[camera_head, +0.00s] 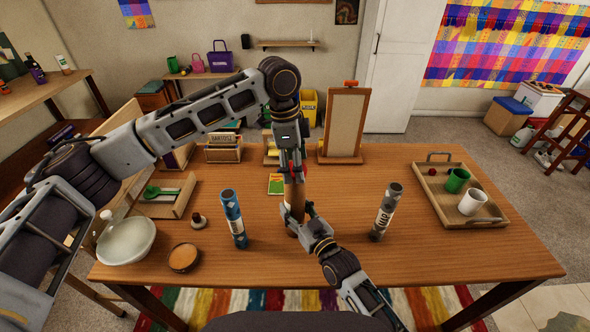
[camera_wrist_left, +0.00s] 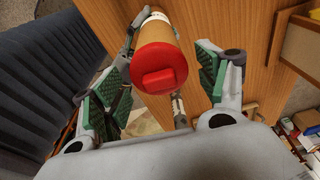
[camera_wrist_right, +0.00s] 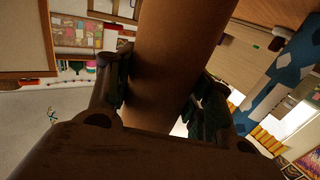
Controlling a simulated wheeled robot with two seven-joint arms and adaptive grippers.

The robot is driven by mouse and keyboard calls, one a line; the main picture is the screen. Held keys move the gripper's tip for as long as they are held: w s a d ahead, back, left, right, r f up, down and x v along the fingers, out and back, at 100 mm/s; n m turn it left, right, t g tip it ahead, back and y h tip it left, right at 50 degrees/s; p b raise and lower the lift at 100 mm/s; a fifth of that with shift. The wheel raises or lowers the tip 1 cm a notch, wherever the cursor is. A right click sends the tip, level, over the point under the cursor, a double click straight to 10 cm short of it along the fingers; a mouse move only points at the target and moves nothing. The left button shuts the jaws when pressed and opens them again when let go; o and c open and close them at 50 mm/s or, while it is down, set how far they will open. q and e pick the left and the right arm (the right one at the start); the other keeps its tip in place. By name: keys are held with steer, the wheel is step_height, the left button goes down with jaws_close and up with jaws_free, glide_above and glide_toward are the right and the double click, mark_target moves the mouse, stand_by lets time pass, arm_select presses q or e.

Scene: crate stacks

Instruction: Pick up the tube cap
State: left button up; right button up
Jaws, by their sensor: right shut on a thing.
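A brown tube (camera_head: 294,194) stands upright over the middle of the table. Its red cap (camera_wrist_left: 160,70) faces the left wrist camera, and the left gripper mostly hides it in the head view. My right gripper (camera_head: 298,214) is shut on the tube's lower part; the tube also fills the middle of the right wrist view (camera_wrist_right: 172,60). My left gripper (camera_head: 293,168) comes down from above around the cap. In the left wrist view its green-padded fingers are open on both sides of the cap, with visible gaps.
A blue tube (camera_head: 233,220) stands left of the grippers and a grey tube (camera_head: 385,212) right. A wooden tray (camera_head: 438,207) with two cups is at the right. A pale bowl (camera_head: 126,243) and a brown dish (camera_head: 184,258) are at the left. An easel (camera_head: 345,125) stands behind.

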arm_select(q)
steer(key=c, duration=0.5)
steer(key=shift+r, duration=5)
